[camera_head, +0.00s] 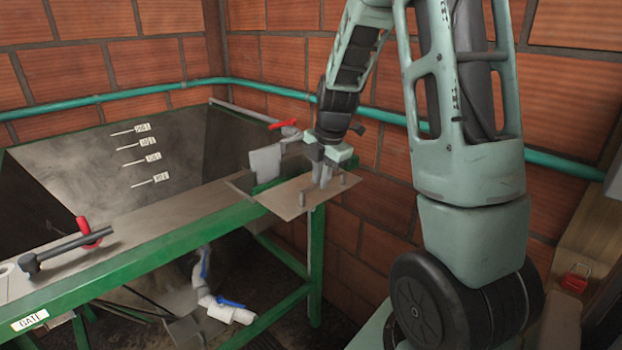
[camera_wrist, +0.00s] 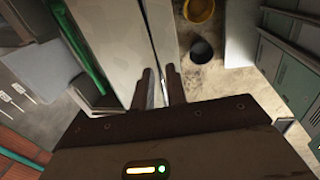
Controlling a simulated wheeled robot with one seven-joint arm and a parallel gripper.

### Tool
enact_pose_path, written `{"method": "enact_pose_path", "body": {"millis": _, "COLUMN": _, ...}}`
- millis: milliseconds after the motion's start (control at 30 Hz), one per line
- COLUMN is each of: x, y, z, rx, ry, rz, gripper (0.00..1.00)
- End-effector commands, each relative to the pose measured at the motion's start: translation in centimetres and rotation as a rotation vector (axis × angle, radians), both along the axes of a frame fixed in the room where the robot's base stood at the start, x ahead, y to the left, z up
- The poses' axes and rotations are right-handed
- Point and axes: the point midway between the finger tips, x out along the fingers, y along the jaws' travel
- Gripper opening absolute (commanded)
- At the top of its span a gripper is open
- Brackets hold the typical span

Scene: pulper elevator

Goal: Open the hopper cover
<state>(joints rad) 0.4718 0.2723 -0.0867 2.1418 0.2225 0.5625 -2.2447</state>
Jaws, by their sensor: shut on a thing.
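The hopper cover looks to be a flat tan plate (camera_head: 290,203) at the right end of the green-framed bench, jutting past its edge. Short upright posts stand on it. My gripper (camera_head: 322,178) points down at the plate and is shut on what looks like its handle, which the fingers mostly hide. In the wrist view the two fingertips (camera_wrist: 159,76) stand close together with a thin grey piece (camera_wrist: 158,94) between them. A dark slot shows beside the plate, next to a grey upright flap (camera_head: 265,163).
A large grey tank (camera_head: 75,155) with white level labels fills the left. A red-handled lever (camera_head: 92,238) lies on the bench, and another red handle (camera_head: 283,123) is behind the plate. A teal pipe (camera_head: 230,82) runs along the brick wall. Buckets (camera_wrist: 202,50) stand on the floor.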

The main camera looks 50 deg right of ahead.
Motion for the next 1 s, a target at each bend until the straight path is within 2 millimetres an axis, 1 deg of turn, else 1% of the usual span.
{"method": "enact_pose_path", "body": {"millis": 233, "x": 0.1, "y": -0.1, "z": 0.3, "rx": -0.004, "ry": -0.005, "rz": 0.0, "gripper": 0.0}}
{"method": "enact_pose_path", "body": {"millis": 267, "x": 0.1, "y": -0.1, "z": 0.3, "rx": -0.004, "ry": -0.005, "rz": 0.0, "gripper": 0.2}}
{"method": "enact_pose_path", "body": {"millis": 300, "x": 0.1, "y": -0.1, "z": 0.3, "rx": -0.003, "ry": -0.005, "rz": 0.0, "gripper": 0.31}}
{"method": "enact_pose_path", "body": {"millis": 333, "x": 0.1, "y": -0.1, "z": 0.3, "rx": -0.003, "ry": -0.005, "rz": 0.0, "gripper": 0.36}}
{"method": "enact_pose_path", "body": {"millis": 600, "x": 0.1, "y": 0.0, "z": 0.2, "rx": -0.001, "ry": -0.002, "rz": 0.001, "gripper": 0.36}}
{"method": "enact_pose_path", "body": {"millis": 733, "x": 0.0, "y": 0.0, "z": 0.9, "rx": -0.001, "ry": -0.004, "rz": 0.001, "gripper": 0.36}}
{"method": "enact_pose_path", "body": {"millis": 867, "x": -0.4, "y": 0.0, "z": 2.8, "rx": -0.003, "ry": -0.006, "rz": 0.0, "gripper": 0.36}}
{"method": "enact_pose_path", "body": {"millis": 1000, "x": -1.0, "y": 0.0, "z": 5.9, "rx": -0.004, "ry": -0.008, "rz": -0.001, "gripper": 0.36}}
